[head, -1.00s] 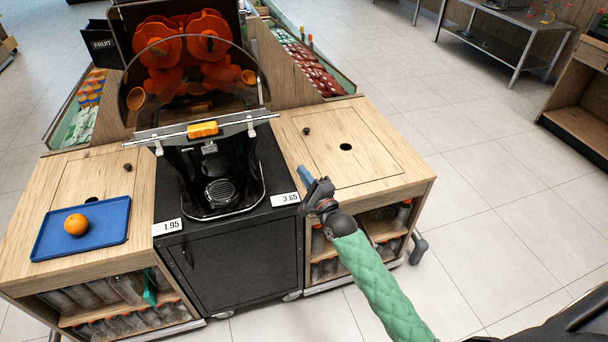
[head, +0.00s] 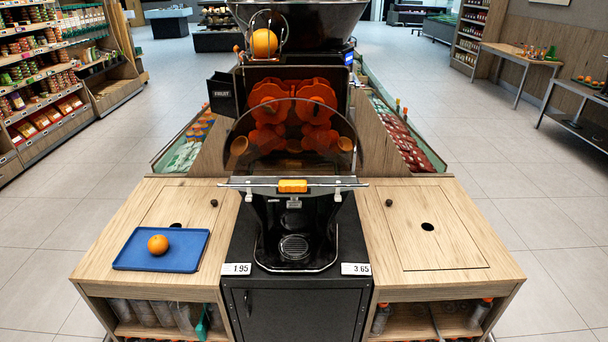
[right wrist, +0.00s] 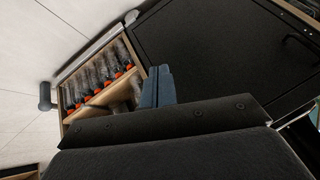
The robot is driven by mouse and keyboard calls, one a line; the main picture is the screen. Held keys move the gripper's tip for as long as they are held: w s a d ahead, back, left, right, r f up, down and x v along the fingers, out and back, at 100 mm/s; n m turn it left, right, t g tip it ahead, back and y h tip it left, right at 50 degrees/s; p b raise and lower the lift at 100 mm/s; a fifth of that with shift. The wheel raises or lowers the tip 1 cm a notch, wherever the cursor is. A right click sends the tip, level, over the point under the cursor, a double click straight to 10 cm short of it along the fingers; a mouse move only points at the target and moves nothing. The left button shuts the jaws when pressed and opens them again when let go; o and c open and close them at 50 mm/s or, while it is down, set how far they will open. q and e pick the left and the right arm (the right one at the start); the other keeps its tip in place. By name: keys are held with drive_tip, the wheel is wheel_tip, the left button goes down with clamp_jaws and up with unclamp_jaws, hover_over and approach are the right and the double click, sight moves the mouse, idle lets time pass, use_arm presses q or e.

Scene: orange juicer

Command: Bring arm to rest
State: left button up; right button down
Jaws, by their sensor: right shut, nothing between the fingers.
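Neither of my arms shows in the head view. In the right wrist view my right gripper (right wrist: 157,87) shows as blue-grey fingers pressed together, with nothing between them. It is in front of the cabinet, near the shelf of bottles (right wrist: 95,88) and the black cabinet door (right wrist: 215,45). The orange juicer (head: 295,130) stands in the middle of the counter, with one orange (head: 264,42) near its top. My left gripper is out of view.
A blue tray (head: 135,255) with an orange (head: 158,244) sits on the left wooden counter. The right wooden counter (head: 400,215) is bare apart from a knob and a hole. Shelves stand at the far left, tables at the far right. Tiled floor is open around.

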drive_tip(key=s+f+n+g, duration=0.2)
drive_tip(key=s, duration=0.5)
drive_tip(key=s+f+n+g+h, duration=0.1)
drive_tip(key=s+f+n+g, duration=0.1)
drive_tip(key=s, duration=0.5)
drive_tip(key=shift+s+f+n+g+h, duration=0.3)
drive_tip(key=shift+n+g, duration=0.3)
